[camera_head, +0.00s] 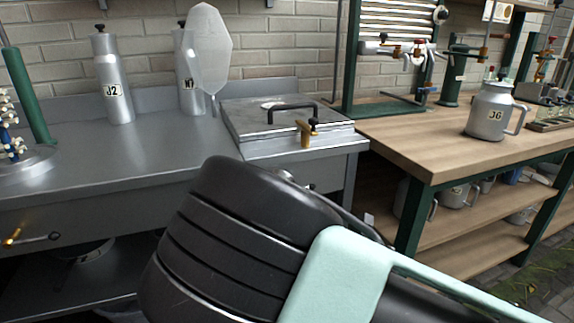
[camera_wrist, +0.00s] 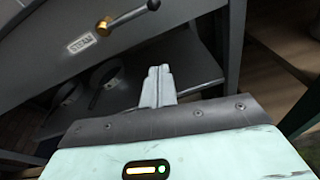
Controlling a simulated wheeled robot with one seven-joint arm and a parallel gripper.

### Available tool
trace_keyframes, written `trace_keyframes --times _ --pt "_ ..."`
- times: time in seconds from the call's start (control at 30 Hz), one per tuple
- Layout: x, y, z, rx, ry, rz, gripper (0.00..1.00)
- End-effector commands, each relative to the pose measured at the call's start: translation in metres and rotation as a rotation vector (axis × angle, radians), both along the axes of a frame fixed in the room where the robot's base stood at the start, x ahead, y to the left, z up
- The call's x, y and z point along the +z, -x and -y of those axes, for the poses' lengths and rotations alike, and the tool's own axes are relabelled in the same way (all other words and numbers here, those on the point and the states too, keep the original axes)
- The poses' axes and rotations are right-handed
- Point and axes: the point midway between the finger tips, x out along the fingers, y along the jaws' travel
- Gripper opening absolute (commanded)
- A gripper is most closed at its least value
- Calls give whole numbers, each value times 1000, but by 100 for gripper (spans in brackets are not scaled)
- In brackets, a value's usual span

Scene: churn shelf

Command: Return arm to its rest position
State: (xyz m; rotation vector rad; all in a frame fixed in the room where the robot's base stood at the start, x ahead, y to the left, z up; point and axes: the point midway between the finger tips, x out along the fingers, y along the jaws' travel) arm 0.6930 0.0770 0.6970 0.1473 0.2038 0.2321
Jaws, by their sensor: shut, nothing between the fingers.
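My gripper (camera_wrist: 158,88) shows in the wrist view. Its two pale fingers are together with nothing between them. It points at the dark front and lower shelf of the grey metal counter (camera_wrist: 62,48), apart from the brass steam valve (camera_wrist: 104,26) with its black-knobbed lever. In the head view my black and mint-green arm fills the lower middle, in front of the counter (camera_head: 150,160); the gripper is not seen there.
The wooden bench (camera_head: 420,140) at the right holds a jug marked J6 (camera_head: 490,112).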

Motion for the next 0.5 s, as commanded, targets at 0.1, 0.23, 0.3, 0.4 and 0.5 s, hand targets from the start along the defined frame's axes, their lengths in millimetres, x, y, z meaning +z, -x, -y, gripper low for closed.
trace_keyframes --times 0.1,0.23,0.3,0.4,0.5 --pt "-19 7 17 -167 -229 -190 0" --pt "-45 34 24 -429 -583 -476 0" --pt "-51 54 19 -572 -764 -621 0" --pt "-49 85 7 -774 -992 -808 0" --pt "-35 119 -7 -975 -1179 -970 0"
